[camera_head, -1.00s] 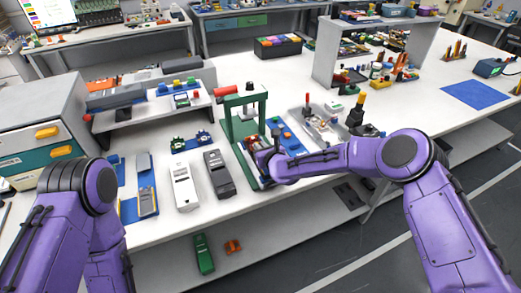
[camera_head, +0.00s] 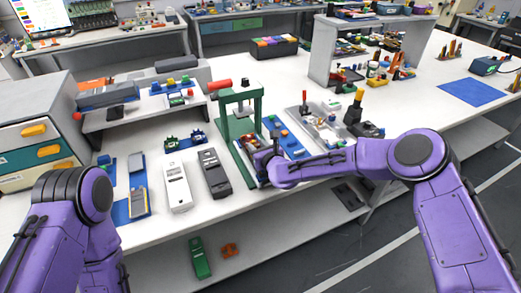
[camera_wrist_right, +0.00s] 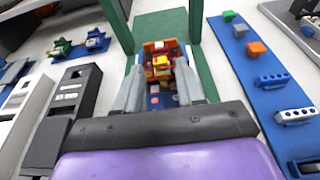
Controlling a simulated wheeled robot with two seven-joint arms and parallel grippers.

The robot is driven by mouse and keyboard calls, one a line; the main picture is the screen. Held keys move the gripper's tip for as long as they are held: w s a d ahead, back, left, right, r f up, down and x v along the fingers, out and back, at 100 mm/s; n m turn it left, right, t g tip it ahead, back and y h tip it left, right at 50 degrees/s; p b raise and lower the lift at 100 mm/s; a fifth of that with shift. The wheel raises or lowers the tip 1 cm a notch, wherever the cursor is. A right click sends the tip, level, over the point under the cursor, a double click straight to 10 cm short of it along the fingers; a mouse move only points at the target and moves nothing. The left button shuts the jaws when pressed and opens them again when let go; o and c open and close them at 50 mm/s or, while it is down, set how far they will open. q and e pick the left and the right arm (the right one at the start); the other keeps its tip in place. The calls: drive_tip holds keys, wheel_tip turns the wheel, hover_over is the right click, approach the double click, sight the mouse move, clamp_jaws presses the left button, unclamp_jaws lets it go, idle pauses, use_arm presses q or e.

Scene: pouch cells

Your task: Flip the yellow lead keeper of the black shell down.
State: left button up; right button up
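A black shell (camera_head: 214,173) lies flat on the white table in the head view, beside a white one (camera_head: 177,185). It also shows at the left of the right wrist view (camera_wrist_right: 72,105). I cannot make out a yellow keeper on it. My right gripper (camera_wrist_right: 160,68) is to the right of the black shell, at the green press frame. Its two grey fingers are apart, on either side of a red and orange assembly with a yellow piece (camera_wrist_right: 160,62). Contact with the fingers is unclear. My left arm is at the lower left; its gripper is not visible.
The green press frame (camera_head: 240,98) stands upright around the right gripper's work spot. A blue strip with small blocks (camera_wrist_right: 262,70) lies to its right, and a grey tray (camera_head: 318,125) beyond. A low grey shelf (camera_head: 140,113) stands behind the shells.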

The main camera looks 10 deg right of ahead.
drive_tip(key=b+v, duration=0.2)
drive_tip(key=v, duration=0.7)
drive_tip(key=shift+s+d+r, duration=0.1)
drive_tip(key=shift+s+d, duration=0.05)
drive_tip(key=shift+s, duration=0.1)
drive_tip(key=shift+s+r, duration=0.1)
drive_tip(key=shift+s, duration=0.2)
use_arm(q)
wheel_tip(320, 180, down, 2)
drive_tip(key=shift+c, duration=0.4)
